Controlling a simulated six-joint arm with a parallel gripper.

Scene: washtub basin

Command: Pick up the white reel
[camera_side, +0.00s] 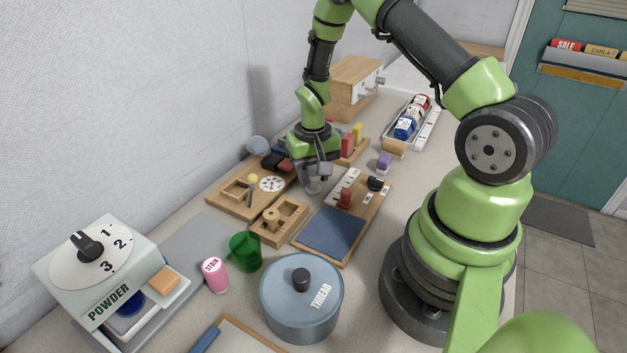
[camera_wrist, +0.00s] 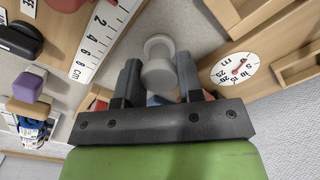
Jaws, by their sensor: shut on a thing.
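The white reel (camera_wrist: 158,72) sits between the two fingers of my gripper (camera_wrist: 160,82) in the wrist view. Its flanged end sticks out past the fingertips. My gripper is shut on it. In the side view my gripper (camera_side: 316,177) points down between the two wooden boards, and the pale reel (camera_side: 312,187) shows at its fingertips, partly hidden. I cannot tell whether the reel touches the counter.
A board with a dial (camera_side: 272,184) lies to the left, and a board with a blue pad (camera_side: 333,231) to the right. A wooden tray (camera_side: 279,222), a green cup (camera_side: 245,252) and a blue-grey THREAD pot (camera_side: 302,305) stand nearer the camera.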

